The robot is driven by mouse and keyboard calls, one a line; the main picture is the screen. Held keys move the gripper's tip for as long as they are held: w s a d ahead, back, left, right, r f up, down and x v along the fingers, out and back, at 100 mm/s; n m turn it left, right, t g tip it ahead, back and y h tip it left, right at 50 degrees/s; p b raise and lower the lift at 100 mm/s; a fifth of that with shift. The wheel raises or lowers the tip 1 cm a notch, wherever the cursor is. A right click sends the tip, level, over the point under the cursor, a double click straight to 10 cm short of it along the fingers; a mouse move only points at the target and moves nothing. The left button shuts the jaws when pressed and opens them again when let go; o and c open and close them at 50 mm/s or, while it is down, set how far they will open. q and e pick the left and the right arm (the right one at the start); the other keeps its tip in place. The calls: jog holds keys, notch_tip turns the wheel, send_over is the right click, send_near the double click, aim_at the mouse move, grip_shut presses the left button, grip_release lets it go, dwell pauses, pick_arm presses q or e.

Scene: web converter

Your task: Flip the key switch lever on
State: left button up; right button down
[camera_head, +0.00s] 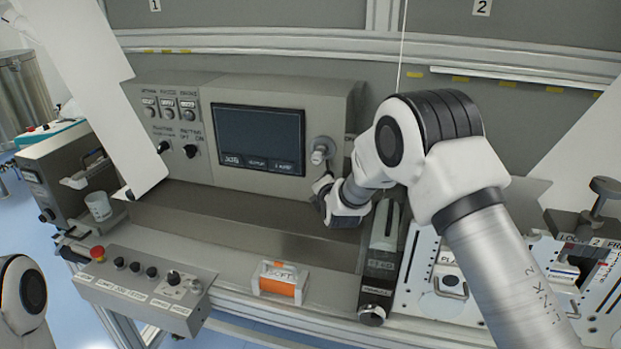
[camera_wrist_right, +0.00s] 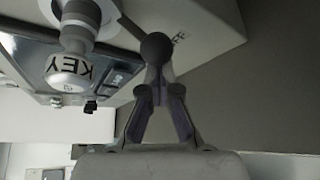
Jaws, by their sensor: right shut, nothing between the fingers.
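The key switch (camera_head: 320,152) is a round grey knob on the panel, right of the dark screen. In the right wrist view, its round end (camera_wrist_right: 70,72) reads "KEY". A dark lever with a black ball end (camera_wrist_right: 157,47) slants down from beside it, near a partly hidden label ending in "FF". My right gripper (camera_head: 322,186) is just below the switch in the head view. In the right wrist view, its fingertips (camera_wrist_right: 158,76) are together and empty, right at the ball; I cannot tell whether they touch it. My left gripper is out of view.
The dark screen (camera_head: 258,138) and several small knobs lie left of the switch. Below are a button box with a red emergency button (camera_head: 97,253), an orange-and-white block (camera_head: 278,283) and a white cup (camera_head: 98,206). The dark ledge left of my right gripper is clear.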

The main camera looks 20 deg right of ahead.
jog(key=s+d+r+p, duration=0.2)
jog(key=s+d+r, duration=0.1)
jog(key=d+r, duration=0.2)
jog(key=shift+r, duration=0.3)
dwell(0.6)
jog(key=shift+w+r, duration=0.1)
jog(key=shift+r, duration=0.3)
notch_tip(320, 180, down, 6)
jog(key=s+b, duration=0.2)
jog(key=b, duration=0.1)
jog(key=s+a+r+b, duration=0.2)
jog(key=s+a+r, duration=0.3)
jog(key=s, duration=0.1)
jog(key=shift+a+r, duration=0.3)
